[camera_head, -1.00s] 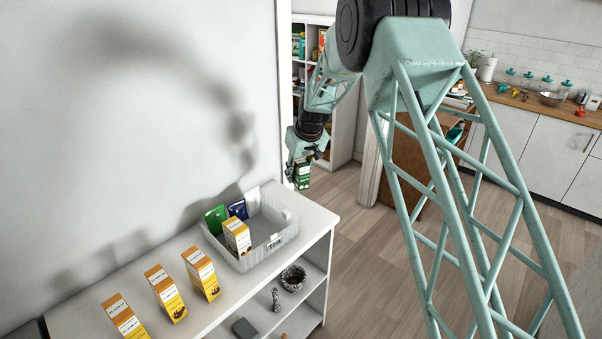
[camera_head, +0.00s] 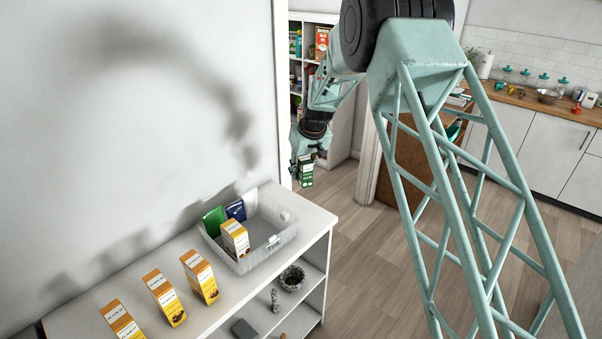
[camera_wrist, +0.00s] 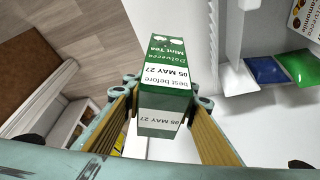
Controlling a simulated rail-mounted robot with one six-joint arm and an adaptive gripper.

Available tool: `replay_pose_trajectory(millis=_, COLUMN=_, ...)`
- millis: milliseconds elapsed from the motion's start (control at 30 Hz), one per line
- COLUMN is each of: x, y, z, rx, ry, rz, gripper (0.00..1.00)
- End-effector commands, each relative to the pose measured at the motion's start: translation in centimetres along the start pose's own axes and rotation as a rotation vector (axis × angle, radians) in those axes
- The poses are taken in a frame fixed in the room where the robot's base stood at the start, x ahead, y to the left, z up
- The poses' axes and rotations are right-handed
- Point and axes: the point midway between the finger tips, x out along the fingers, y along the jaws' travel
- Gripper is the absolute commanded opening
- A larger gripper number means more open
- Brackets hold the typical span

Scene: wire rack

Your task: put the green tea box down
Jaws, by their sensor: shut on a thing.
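The green tea box (camera_wrist: 165,75) is between the fingers of my gripper (camera_wrist: 165,108), which is shut on it. The box is green and white with "Mint Tea" and a best-before date printed on it. In the head view the green tea box (camera_head: 306,170) hangs from my gripper (camera_head: 308,155) in the air, past the far right end of the white shelf unit (camera_head: 318,222). Part of the gripper is hidden behind its own wrist in the head view.
A grey-white basket (camera_head: 268,250) on the shelf top holds a yellow-orange box (camera_head: 235,238), a green packet (camera_head: 214,220) and a blue packet (camera_head: 236,210). Three yellow-orange boxes (camera_head: 199,277) stand in a row to its left. A wall (camera_head: 130,120) rises behind them.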

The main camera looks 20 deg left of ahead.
Motion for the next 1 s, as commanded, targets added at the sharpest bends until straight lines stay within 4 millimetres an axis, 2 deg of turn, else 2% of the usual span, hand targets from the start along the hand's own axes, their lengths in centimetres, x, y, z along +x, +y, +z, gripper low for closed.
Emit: replay_pose_trajectory(millis=1000, x=6.2, y=0.0, z=2.6, rx=0.000, ry=0.000, rz=0.000, gripper=0.14)
